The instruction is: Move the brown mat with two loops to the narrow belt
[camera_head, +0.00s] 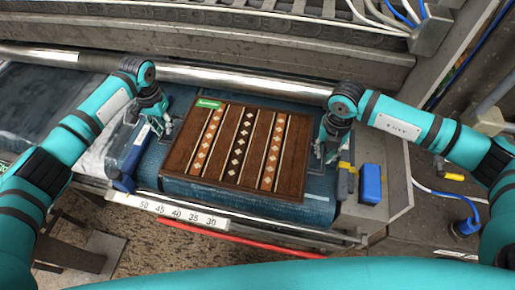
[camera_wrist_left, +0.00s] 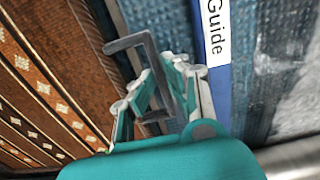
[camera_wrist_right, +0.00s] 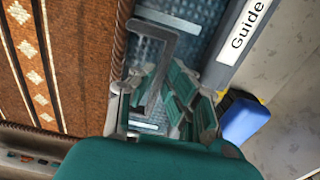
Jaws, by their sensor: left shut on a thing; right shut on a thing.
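The brown mat (camera_head: 222,160), with light and dark diamond stripes and a green label, lies flat over a blue ribbed belt (camera_head: 245,198). I cannot tell whether this is the narrow belt. A grey loop sticks out at each short side. My left gripper (camera_head: 158,128) is shut on the left loop, which shows in the left wrist view (camera_wrist_left: 152,52). My right gripper (camera_head: 327,152) is shut on the right loop, clearer in the right wrist view (camera_wrist_right: 162,28). The fingers partly hide both loops.
A blue guide (camera_head: 132,160) stands left of the mat; a grey guide (camera_wrist_right: 245,35) stands on the right. A metal roller (camera_head: 215,77) runs behind. A numbered scale (camera_head: 185,213) and red bar (camera_head: 240,237) run in front. A blue block (camera_head: 370,183) sits at right.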

